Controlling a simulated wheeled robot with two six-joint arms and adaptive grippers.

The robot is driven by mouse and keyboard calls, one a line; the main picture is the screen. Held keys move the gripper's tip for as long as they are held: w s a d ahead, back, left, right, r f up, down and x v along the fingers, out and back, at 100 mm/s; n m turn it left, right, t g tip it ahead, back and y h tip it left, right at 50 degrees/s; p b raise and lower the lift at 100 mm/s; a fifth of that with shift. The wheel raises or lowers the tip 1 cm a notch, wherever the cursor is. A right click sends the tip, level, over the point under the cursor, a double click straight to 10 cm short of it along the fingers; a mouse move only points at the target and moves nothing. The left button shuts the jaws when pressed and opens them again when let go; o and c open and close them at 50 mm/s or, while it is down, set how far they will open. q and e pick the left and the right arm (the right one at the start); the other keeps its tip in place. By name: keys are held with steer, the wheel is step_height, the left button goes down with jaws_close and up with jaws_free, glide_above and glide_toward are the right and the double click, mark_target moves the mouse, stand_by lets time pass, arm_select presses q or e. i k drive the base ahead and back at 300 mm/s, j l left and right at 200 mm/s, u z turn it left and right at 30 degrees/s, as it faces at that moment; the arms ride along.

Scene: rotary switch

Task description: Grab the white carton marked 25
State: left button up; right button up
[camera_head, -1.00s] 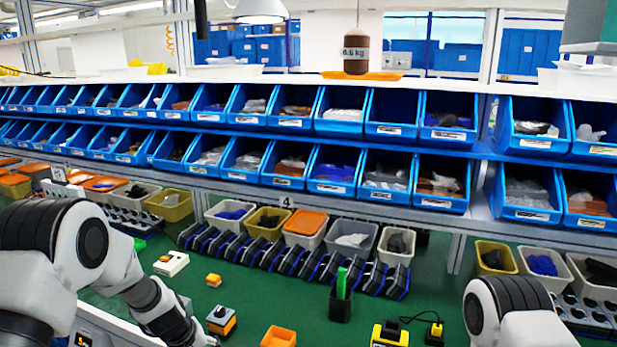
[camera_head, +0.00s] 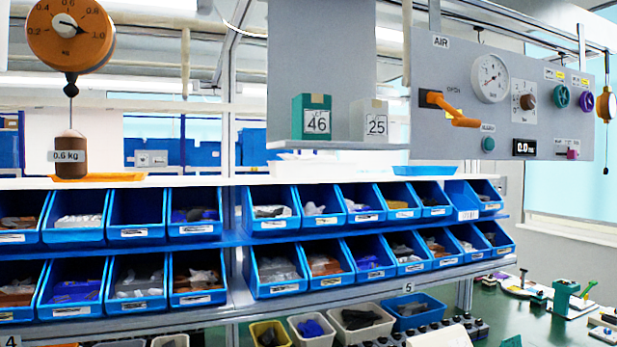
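The white carton marked 25 (camera_head: 370,122) stands upright on a high shelf at the upper middle, in front of a grey panel. A green carton marked 46 (camera_head: 311,118) stands just to its left, with a small gap between them. Neither of my grippers shows in this view, so nothing of mine is near the carton.
The white shelf (camera_head: 335,144) under the cartons sits above two rows of blue bins (camera_head: 325,262). A grey AIR panel (camera_head: 455,55) with an orange lever (camera_head: 448,108) juts out at the right. A hanging scale (camera_head: 70,35) with a 0.6 kg weight (camera_head: 70,150) is at the left.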

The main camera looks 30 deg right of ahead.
mark_target(369, 118)
steer(key=z, duration=1.2)
